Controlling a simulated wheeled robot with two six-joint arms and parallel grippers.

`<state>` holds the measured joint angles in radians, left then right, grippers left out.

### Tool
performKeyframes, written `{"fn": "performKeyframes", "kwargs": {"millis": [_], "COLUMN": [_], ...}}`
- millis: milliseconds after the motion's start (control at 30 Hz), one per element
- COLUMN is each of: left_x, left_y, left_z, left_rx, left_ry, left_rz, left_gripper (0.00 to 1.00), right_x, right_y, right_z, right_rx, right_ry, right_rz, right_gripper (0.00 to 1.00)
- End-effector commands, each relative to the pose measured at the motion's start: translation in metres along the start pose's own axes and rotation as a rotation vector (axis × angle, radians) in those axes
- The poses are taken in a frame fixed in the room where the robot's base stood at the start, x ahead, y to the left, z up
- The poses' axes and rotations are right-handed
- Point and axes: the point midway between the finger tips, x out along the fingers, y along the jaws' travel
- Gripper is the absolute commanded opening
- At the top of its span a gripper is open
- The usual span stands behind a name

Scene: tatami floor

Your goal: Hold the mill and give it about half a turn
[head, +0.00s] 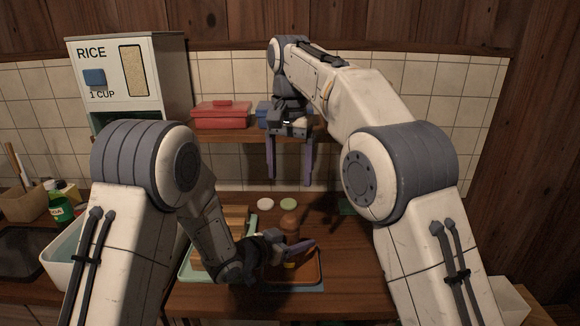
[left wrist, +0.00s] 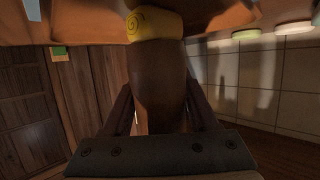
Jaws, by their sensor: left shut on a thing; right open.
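The mill (head: 289,222) is a brown wooden piece with a rounded top and a yellow band low down. It stands upright at the middle of the counter, partly hidden by my left gripper. My left gripper (head: 298,247) is shut on the mill's body. In the left wrist view the mill's brown body (left wrist: 160,85) lies between the fingers, with the yellow spiral-marked band beyond. My right gripper (head: 290,165) is open and empty, fingers pointing down, above the mill and apart from it.
A pale green tray (head: 187,268) with boards is to the left. Two small pale discs, one white (head: 265,204) and one green (head: 288,204), lie behind. A shelf holds a red box (head: 222,116) and a rice dispenser (head: 125,70) stands left.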

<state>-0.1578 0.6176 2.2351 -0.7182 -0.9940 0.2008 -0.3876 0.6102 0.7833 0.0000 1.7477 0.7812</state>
Motion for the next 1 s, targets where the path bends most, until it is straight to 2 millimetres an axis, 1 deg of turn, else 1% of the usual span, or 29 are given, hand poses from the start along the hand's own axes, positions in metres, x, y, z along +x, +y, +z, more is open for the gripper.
{"fn": "performKeyframes", "kwargs": {"millis": [33,67,100,400,533,667,900,1000], "left_x": [0.0,0.0,0.0,0.0,-0.008,-0.03,-0.082,-0.099], "left_y": [0.0,0.0,0.0,0.0,-0.001,-0.001,-0.002,-0.002], "left_z": [0.0,0.0,0.0,0.0,0.0,0.0,-0.001,-0.001], "left_rx": [0.0,0.0,0.0,0.0,-0.001,-0.001,-0.001,-0.001], "left_ry": [0.0,0.0,0.0,0.0,0.0,0.0,0.001,0.002], "left_rz": [0.0,0.0,0.0,0.0,-0.002,-0.004,-0.006,-0.005], "left_gripper": [0.67,0.78,0.94,0.94,0.94,0.94,0.94,0.94], "right_x": [0.0,0.0,0.0,0.0,0.0,0.0,0.0,0.0], "right_y": [0.0,0.0,0.0,0.0,0.0,0.0,0.0,0.0], "right_z": [0.0,0.0,0.0,0.0,0.0,0.0,0.0,0.0], "right_rx": [0.0,0.0,0.0,0.0,0.0,0.0,0.0,0.0], "right_ry": [0.0,0.0,0.0,0.0,0.0,0.0,0.0,0.0], "right_rz": [0.0,0.0,0.0,0.0,0.0,0.0,0.0,0.0], "right_gripper": [0.87,0.87,0.87,0.87,0.87,0.87,0.87,0.87]}}
